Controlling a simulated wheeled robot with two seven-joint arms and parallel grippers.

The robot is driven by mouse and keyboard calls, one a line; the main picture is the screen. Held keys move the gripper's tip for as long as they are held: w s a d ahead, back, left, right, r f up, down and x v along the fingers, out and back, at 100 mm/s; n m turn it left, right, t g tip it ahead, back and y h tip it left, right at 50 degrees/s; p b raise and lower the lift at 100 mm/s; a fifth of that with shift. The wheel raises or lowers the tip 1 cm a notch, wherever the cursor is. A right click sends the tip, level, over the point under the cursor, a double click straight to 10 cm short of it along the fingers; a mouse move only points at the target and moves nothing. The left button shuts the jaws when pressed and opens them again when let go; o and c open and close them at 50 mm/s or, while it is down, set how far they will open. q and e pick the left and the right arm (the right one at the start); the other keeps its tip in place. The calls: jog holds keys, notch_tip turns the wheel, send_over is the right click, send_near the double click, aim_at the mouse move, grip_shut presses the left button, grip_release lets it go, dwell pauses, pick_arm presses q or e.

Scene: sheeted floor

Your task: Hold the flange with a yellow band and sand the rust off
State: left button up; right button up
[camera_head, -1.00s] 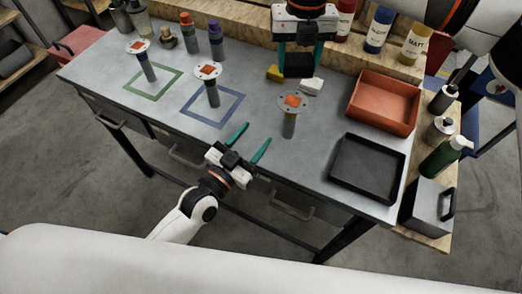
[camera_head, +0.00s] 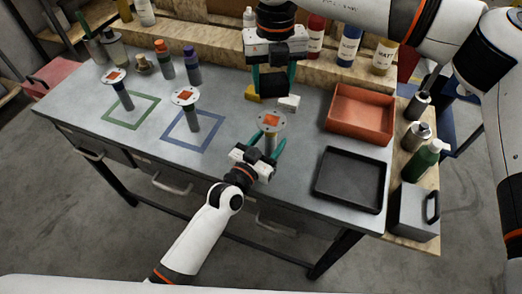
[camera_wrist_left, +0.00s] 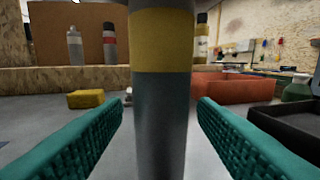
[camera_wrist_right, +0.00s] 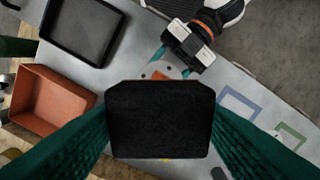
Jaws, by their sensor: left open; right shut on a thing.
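The flange with the yellow band (camera_head: 271,122) stands upright on the bench, with an orange-brown rust patch on its round top. In the left wrist view its stem and yellow band (camera_wrist_left: 161,40) stand between my open fingers. My left gripper (camera_head: 265,150) is open around the stem, with a gap visible on each side. My right gripper (camera_head: 272,84) is shut on a black sanding block (camera_wrist_right: 160,120) above the back of the bench. Two similar flanges stand to the left, one by the blue square (camera_head: 185,97) and one by the green square (camera_head: 115,77).
A red-orange bin (camera_head: 360,114) and a black tray (camera_head: 350,180) sit at the right. Bottles stand along the back shelf and the right side. The bench's middle front is clear.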

pick_arm(q)
jog(key=shift+w+d, duration=0.2)
jog(key=shift+w, duration=0.05)
grip_shut()
dwell(0.4)
